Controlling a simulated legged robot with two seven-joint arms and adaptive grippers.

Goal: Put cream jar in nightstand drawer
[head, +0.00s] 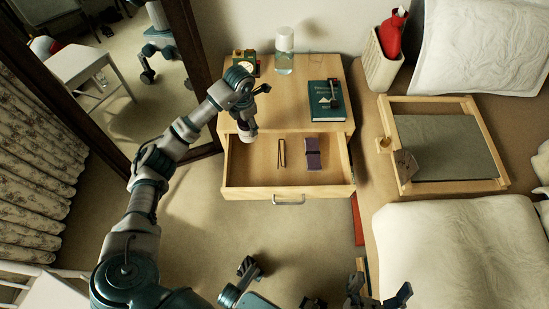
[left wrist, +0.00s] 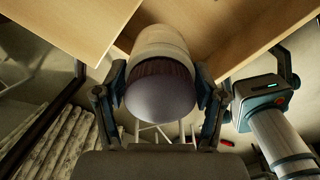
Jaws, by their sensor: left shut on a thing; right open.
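The cream jar, pale-bodied with a dark purple-grey end, is held in my left gripper (head: 247,126). The jar (head: 247,137) hangs over the back left part of the open nightstand drawer (head: 232,180). In the left wrist view the jar (left wrist: 160,75) sits between the two fingers of the left gripper (left wrist: 160,98), which are shut on its sides. Wooden panels of the nightstand show close behind it. The drawer is pulled out from the wooden nightstand (head: 296,120). My right gripper (head: 379,294) is open and empty at the bottom edge of the head view.
In the drawer lie a thin brass-coloured item (head: 282,153) and a purple wallet-like item (head: 313,154); its left part looks clear. On top stand a clock (head: 245,62), a bottle (head: 284,50) and a green book (head: 326,100). A bed with a wooden tray (head: 440,187) is right.

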